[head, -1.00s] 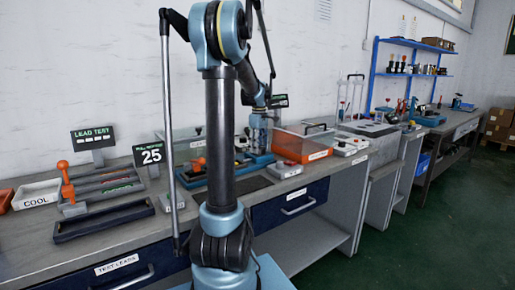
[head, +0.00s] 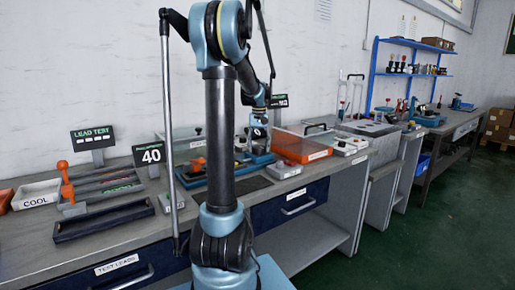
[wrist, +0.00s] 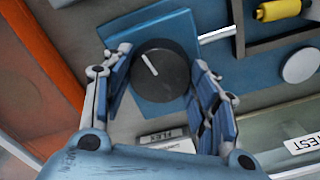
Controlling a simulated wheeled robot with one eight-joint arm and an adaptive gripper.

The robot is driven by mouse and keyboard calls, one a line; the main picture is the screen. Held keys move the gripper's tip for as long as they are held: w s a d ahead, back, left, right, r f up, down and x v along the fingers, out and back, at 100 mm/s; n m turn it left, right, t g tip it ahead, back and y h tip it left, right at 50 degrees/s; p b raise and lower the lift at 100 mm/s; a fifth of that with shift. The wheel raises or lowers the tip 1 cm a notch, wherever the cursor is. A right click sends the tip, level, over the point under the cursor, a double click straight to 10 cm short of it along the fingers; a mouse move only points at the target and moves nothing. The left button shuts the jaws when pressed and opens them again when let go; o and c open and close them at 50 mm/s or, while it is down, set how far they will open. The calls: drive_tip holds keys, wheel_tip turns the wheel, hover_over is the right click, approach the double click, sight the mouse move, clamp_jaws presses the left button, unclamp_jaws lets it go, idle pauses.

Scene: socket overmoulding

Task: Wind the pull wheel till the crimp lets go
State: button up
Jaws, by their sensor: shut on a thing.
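In the wrist view a round black wheel (wrist: 160,72) with a white pointer line sits on a blue block (wrist: 170,32). The two fingers of my gripper (wrist: 159,84) flank the wheel and are shut on it. In the head view my gripper (head: 258,130) is low over the blue fixture behind my arm, and the wheel is too small to make out. The pull readout (head: 150,155) shows 40. The crimp cannot be made out.
A label reading about "FLEX" (wrist: 167,138) lies near the wheel. A yellow spool (wrist: 278,10) and a white disc (wrist: 300,65) are at the right. An orange box (head: 301,145) stands right of the fixture, and the LEAD TEST sign (head: 92,137) at the left.

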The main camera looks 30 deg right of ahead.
sight(258, 147)
drive_tip(key=m, duration=0.5)
drive_tip(key=shift+a, duration=0.1)
drive_tip(key=shift+m, duration=2.5)
drive_tip(key=o, duration=1.1)
drive_tip(key=shift+a, duration=0.1)
drive_tip(key=shift+c, duration=0.2)
drive_tip(key=shift+r, duration=0.1)
drive_tip(key=shift+r, duration=0.25)
wheel_tip(258, 147, up, 11)
